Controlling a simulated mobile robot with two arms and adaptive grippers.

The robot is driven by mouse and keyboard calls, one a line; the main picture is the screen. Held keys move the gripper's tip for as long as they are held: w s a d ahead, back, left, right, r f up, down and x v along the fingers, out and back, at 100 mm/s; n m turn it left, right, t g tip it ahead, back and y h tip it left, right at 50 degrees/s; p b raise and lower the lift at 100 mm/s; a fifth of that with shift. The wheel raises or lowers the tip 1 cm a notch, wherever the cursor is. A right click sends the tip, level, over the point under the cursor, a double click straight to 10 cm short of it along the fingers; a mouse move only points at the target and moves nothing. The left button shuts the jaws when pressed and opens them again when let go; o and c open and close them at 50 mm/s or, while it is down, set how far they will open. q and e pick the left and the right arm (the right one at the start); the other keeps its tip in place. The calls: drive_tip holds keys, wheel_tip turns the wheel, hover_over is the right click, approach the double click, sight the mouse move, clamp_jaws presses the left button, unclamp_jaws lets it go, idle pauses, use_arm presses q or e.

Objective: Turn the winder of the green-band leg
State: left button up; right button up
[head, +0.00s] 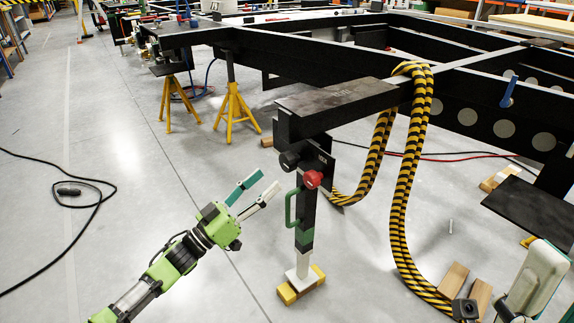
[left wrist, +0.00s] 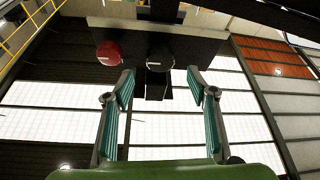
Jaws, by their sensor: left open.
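The leg (head: 306,215) stands upright under the dark chassis beam, with a green band (head: 304,239) low on its post. A black knob (head: 289,160) and a red knob (head: 312,179) sit near its top, and a green handle (head: 290,208) is on its side. No label tells which part is the winder. In the left wrist view the black knob (left wrist: 160,58) is ahead, between the fingertips, and the red knob (left wrist: 109,53) is left of them. My left gripper (head: 268,182) is open and empty, left of the leg and apart from it. My right gripper does not show clearly.
Yellow-black striped hoses (head: 408,170) hang right of the leg. The leg's foot rests on a yellow block (head: 300,286). Yellow stands (head: 236,108) prop the chassis (head: 345,95) behind. A black cable (head: 98,205) lies at left. The floor around my left arm is clear.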

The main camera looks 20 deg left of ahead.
sight(284, 165)
use_arm(q)
drive_tip(key=b+x, duration=0.1)
drive_tip(key=x, duration=0.6)
drive_tip(key=shift+w+d+r+b, duration=0.1)
drive_tip(key=shift+w+d+b, duration=0.1)
drive_tip(key=shift+w+b, duration=0.15)
drive_tip(key=shift+w+d+r, duration=0.2)
drive_tip(key=shift+w+d, duration=0.05)
drive_tip(key=shift+w, duration=0.1)
drive_tip(key=c, duration=1.1)
